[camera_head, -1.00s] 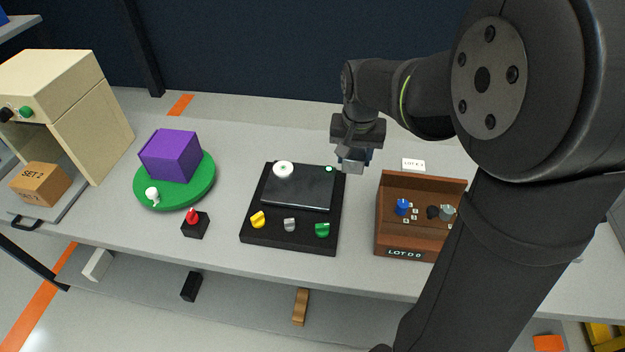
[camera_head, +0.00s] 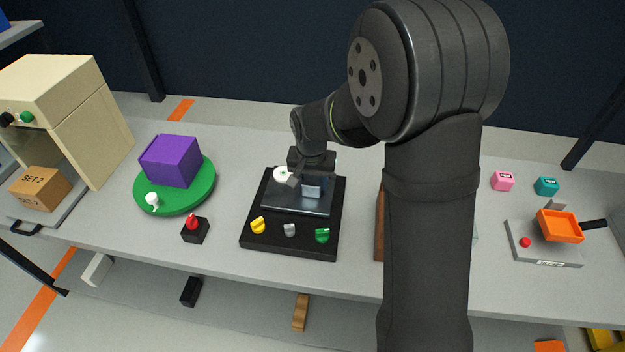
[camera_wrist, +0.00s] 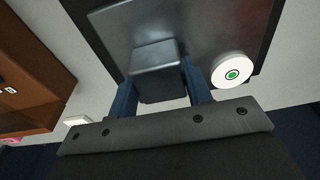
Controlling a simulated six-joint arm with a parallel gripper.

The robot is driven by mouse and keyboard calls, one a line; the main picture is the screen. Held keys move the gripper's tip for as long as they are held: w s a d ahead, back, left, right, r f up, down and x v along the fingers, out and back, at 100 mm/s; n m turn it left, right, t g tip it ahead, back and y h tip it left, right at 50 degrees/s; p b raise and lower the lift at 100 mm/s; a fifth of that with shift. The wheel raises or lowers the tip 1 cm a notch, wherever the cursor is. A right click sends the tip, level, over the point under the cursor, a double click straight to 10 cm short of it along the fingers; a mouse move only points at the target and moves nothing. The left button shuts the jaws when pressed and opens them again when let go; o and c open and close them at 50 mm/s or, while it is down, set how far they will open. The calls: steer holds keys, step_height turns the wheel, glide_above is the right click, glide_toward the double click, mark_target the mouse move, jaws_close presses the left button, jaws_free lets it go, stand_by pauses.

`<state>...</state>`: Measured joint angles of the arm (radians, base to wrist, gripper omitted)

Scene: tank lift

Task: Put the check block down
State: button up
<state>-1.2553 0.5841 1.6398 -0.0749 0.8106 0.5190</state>
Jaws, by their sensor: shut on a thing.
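The check block (camera_head: 312,191) is a small grey block held at the end of my arm over the dark glossy plate of the black device (camera_head: 262,239). In the wrist view the grey block (camera_wrist: 155,60) sits between my two blue-grey fingers, above the plate (camera_wrist: 200,30). My gripper (camera_head: 312,180) is shut on the block. I cannot tell whether the block touches the plate. A white round knob with a green centre (camera_wrist: 231,73) is beside the fingers; it also shows in the head view (camera_head: 283,174).
Yellow (camera_head: 258,226), grey (camera_head: 289,230) and green (camera_head: 322,235) knobs line the device's front. A green turntable (camera_head: 205,190) with a purple block (camera_head: 171,160) stands left. My arm hides most of the brown box (camera_head: 379,228). An orange tray (camera_head: 560,227) sits far right.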

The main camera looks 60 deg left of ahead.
mark_target(311, 183)
steer(key=o, duration=1.2)
steer(key=shift+f, duration=0.1)
steer(key=r, duration=0.8)
steer(key=s+d+r, duration=0.1)
steer(key=r, duration=0.3)
steer(key=shift+r, duration=0.15)
